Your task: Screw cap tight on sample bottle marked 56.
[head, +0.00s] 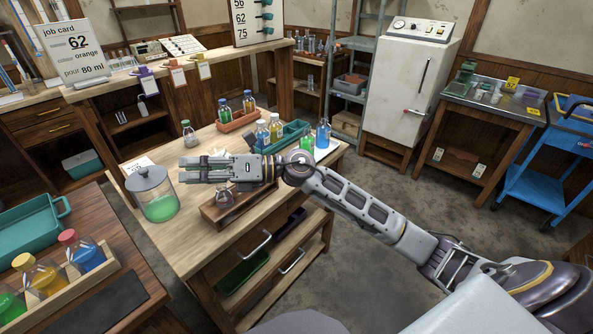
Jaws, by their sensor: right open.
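My right gripper (186,169) reaches in from the right over the wooden table (183,236), its fingers apart and empty, pointing left. A green bottle (306,143) and a blue bottle (322,135) stand at the right end. No bottle marking is legible, so I cannot tell which is 56. My left gripper is out of view.
A lidded jar of green liquid (158,205) stands just left of the fingers. A wooden holder (241,207) with a small flask (224,199) lies below the gripper. A rack of colored bottles (68,287) is at lower left. Open floor lies right of the table.

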